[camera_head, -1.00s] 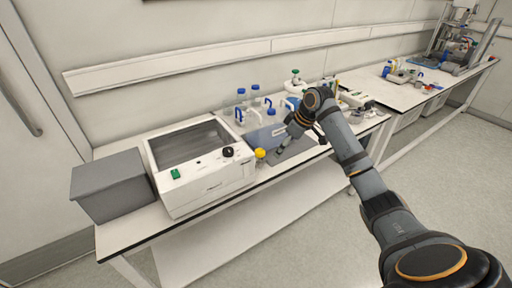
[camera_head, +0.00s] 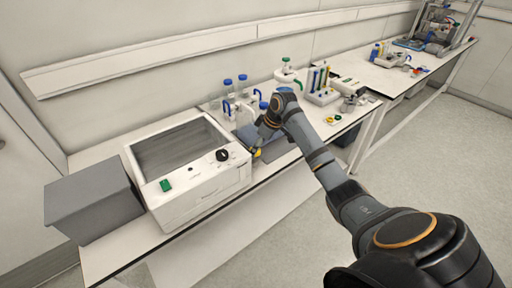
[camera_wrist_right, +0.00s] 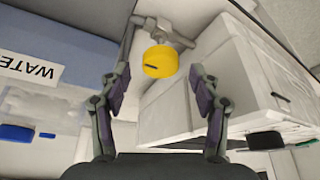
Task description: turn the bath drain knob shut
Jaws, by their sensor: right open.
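The white bath (camera_head: 200,188) with its dark open basin stands on the bench in the head view. The yellow drain knob (camera_wrist_right: 160,61) sits on a grey pipe fitting in the right wrist view, with a short dark mark on its face. A bit of the knob (camera_head: 257,153) shows at the bath's right side in the head view. My right gripper (camera_wrist_right: 160,88) is open, its two fingers apart. In the wrist view the knob appears between and beyond the fingertips, with no visible contact. My left gripper is not in view.
The bath's front has a black dial (camera_head: 222,155) and a green switch (camera_head: 165,185). A grey box (camera_head: 93,200) stands left of it. A blue container marked WATER (camera_wrist_right: 50,55) is close to my right gripper. Blue-capped bottles (camera_head: 228,88) stand behind.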

